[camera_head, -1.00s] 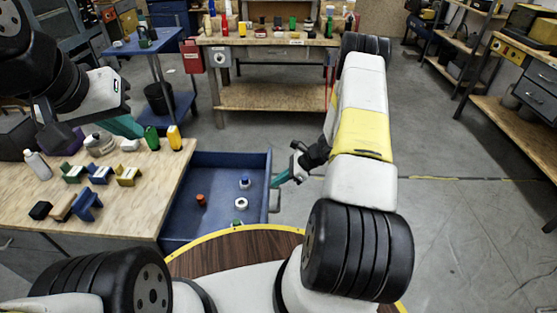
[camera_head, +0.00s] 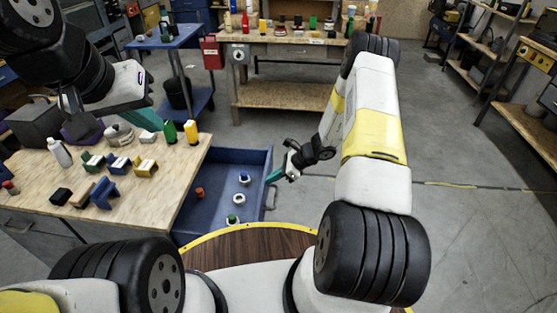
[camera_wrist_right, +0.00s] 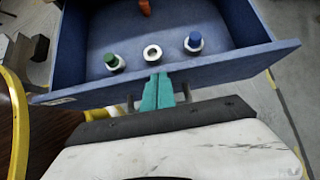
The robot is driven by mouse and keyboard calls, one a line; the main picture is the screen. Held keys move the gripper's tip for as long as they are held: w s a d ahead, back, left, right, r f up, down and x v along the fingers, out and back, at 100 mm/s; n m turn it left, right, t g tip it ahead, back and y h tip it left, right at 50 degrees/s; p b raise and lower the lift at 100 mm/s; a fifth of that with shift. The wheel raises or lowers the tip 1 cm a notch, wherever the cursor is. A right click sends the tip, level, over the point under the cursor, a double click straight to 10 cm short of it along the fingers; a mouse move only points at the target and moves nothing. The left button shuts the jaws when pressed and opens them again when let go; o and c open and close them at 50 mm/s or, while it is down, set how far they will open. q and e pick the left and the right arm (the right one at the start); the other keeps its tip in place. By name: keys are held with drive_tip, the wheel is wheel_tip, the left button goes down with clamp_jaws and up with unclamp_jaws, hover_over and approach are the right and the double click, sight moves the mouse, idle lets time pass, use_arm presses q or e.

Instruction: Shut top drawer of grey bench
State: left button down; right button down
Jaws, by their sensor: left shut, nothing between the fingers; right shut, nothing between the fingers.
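The grey bench has a wooden top (camera_head: 150,185) at the left in the head view. Its blue top drawer (camera_head: 262,160) stands open toward the right and also fills the top of the right wrist view (camera_wrist_right: 235,68). It holds an orange-red piece (camera_head: 199,193), a blue-topped piece (camera_head: 244,179), a pale ring (camera_head: 239,199) and a green-topped piece (camera_head: 233,219). My right gripper (camera_head: 272,177) is shut, its teal tips (camera_wrist_right: 157,85) at the drawer's front panel, touching or nearly so. My left gripper (camera_head: 140,105) is shut above the bench's far side.
A bottle (camera_head: 60,152), coloured blocks (camera_head: 119,166) and green and yellow containers (camera_head: 191,132) stand on the bench top. A blue side table (camera_head: 165,38) and another workbench (camera_head: 285,95) stand behind. Open floor (camera_head: 470,220) lies to the right.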

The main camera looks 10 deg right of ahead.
drive_tip(key=w+a, duration=0.3)
drive_tip(key=a, duration=0.8)
drive_tip(key=w+a, duration=0.3)
drive_tip(key=a, duration=0.8)
drive_tip(key=shift+w, duration=0.15)
drive_tip(key=shift+d, duration=0.1)
